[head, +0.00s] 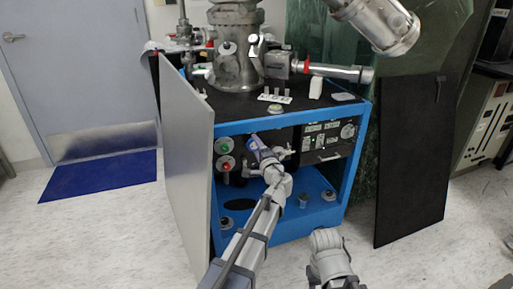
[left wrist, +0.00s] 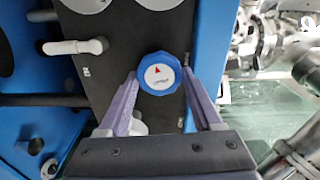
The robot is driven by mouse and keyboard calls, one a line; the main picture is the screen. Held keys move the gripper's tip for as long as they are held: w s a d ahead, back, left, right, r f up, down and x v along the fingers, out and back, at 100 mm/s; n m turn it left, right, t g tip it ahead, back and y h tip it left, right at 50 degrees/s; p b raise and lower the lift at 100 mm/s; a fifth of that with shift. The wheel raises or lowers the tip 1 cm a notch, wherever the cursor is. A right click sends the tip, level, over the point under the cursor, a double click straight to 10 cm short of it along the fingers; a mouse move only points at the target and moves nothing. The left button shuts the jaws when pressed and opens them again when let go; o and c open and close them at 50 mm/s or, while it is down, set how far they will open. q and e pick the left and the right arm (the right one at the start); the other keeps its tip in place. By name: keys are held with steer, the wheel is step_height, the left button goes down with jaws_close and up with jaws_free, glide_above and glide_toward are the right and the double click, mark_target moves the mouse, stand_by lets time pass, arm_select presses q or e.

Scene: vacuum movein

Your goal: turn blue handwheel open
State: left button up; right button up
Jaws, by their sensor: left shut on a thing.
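The blue handwheel (left wrist: 159,73) is a small faceted blue knob with a white face and a red arrow, on a black panel in the left wrist view. My left gripper (left wrist: 160,84) has one purple finger on each side of it and is shut on its rim. In the head view my left gripper (head: 259,147) reaches into the open blue cabinet (head: 352,160). The handwheel cannot be made out there behind the gripper.
A white-handled lever (left wrist: 75,47) sits left of the handwheel. A grey cabinet door (head: 187,160) stands open on the left. Green and red knobs (head: 226,155) and a switch panel (head: 325,138) flank my left gripper. A black panel (head: 412,160) leans at right.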

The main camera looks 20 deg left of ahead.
arm_select(q)
steer(key=n, duration=0.7)
steer(key=shift+s+r, duration=0.1)
steer(key=n, duration=0.4)
steer(key=shift+a, duration=0.1)
steer(key=n, duration=0.4)
steer(key=shift+s+n, duration=0.1)
steer(key=shift+n, duration=0.2)
steer(key=n, duration=0.3)
steer(key=shift+a+n, duration=0.1)
steer(key=shift+n, duration=0.2)
steer(key=n, duration=0.3)
steer(key=shift+n, duration=0.3)
steer(key=n, duration=0.4)
steer(key=shift+s+a, duration=0.1)
steer(key=shift+n, duration=2.1)
